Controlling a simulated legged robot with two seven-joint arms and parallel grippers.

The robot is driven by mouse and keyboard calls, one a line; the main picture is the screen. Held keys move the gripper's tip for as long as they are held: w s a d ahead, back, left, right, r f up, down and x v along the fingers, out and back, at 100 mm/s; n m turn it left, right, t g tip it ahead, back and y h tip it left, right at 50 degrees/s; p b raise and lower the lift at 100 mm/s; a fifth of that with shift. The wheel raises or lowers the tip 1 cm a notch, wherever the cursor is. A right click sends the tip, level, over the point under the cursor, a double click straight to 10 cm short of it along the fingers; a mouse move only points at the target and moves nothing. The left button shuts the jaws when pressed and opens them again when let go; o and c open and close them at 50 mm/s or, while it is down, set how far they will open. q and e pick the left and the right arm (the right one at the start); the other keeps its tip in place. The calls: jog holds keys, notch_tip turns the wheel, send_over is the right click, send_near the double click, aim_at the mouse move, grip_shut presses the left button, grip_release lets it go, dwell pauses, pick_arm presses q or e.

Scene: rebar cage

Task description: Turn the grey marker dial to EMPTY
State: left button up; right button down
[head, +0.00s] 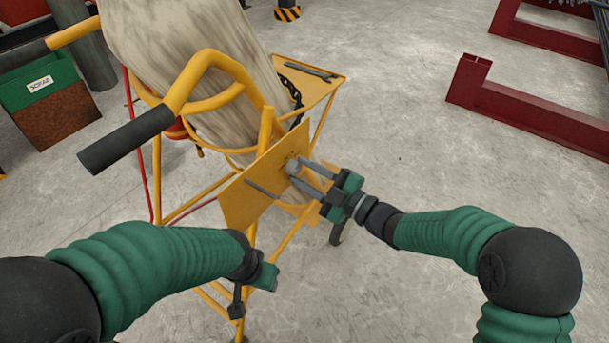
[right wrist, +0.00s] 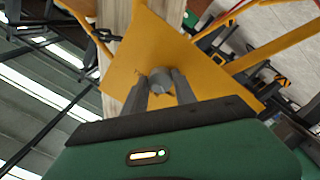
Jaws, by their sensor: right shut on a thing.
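The grey marker dial (head: 293,166) is a small round knob on a yellow plate (head: 240,205) on the side of a yellow trolley. My right gripper (head: 300,175) is at the plate with its two fingers on either side of the dial, shut on it. In the right wrist view the dial (right wrist: 160,80) sits between the grey fingertips. Any EMPTY lettering is too small or hidden to read. My left gripper (head: 262,280) is low, in front of the trolley, apart from the plate; its fingers are hard to make out.
The trolley carries a large pale cylinder (head: 165,50) and has a black-gripped handle (head: 125,138). A dark chain (head: 293,95) hangs by its yellow shelf (head: 325,78). A green scrap bin (head: 45,95) stands left. Red steel beams (head: 530,115) lie right. Floor between is clear.

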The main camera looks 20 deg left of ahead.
dwell(0.5)
jog(key=c, duration=1)
grip_release()
jog(key=shift+s+d, duration=0.1)
jog(key=shift+d, duration=0.3)
jog(key=p+v, duration=0.5)
jog(key=v, duration=1.1)
jog(key=shift+f, duration=0.15)
